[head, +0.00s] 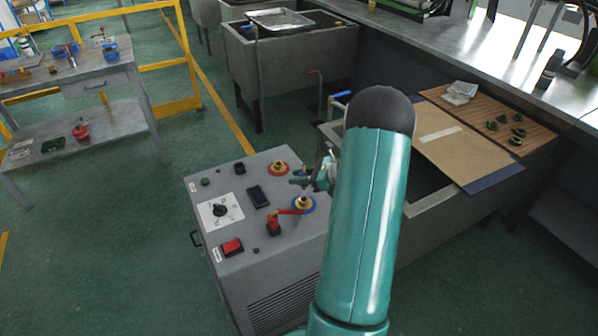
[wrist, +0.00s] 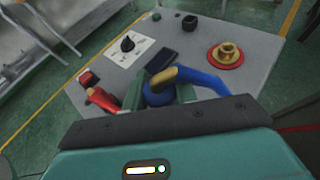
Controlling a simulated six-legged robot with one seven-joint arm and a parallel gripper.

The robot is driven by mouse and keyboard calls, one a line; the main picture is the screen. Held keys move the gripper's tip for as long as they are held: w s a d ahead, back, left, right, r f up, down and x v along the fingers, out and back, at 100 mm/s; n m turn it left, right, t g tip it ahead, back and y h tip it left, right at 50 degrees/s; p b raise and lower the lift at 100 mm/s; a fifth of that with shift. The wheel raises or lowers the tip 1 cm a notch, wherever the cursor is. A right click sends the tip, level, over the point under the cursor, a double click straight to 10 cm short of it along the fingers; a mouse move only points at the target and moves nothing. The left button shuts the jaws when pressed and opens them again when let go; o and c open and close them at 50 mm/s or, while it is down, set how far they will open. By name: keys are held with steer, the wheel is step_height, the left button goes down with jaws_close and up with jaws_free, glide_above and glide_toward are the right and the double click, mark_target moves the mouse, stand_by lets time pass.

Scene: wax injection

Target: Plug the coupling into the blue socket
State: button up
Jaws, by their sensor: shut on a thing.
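My gripper (head: 306,178) is above the grey machine, between its two brass sockets in the head view. In the wrist view its green fingers (wrist: 160,94) are shut on the coupling, which has a brass elbow (wrist: 172,76) and a blue sleeve (wrist: 207,83). A bit of blue on the coupling (head: 303,172) shows in the head view. The blue socket (head: 304,204), brass with a blue ring, stands open to view nearer the front. The coupling and fingers mostly hide that socket in the wrist view; I cannot tell how well they line up.
The red-ringed brass socket (head: 279,168) stands farther back; it also shows in the wrist view (wrist: 226,56). A red-handled valve (head: 275,226) sits close beside the blue socket. The panel also has a black dial (head: 221,210) and a red switch (head: 232,247).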

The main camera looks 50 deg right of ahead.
mark_target(300, 198)
steer(key=shift+f, duration=1.65)
steer(key=shift+f, duration=1.8)
steer(key=o, duration=1.1)
steer(key=shift+s+d, duration=0.1)
steer(key=v, duration=1.3)
steer(key=shift+s+d+r, duration=0.1)
steer(key=shift+s+r, duration=0.05)
steer(key=shift+s, duration=0.1)
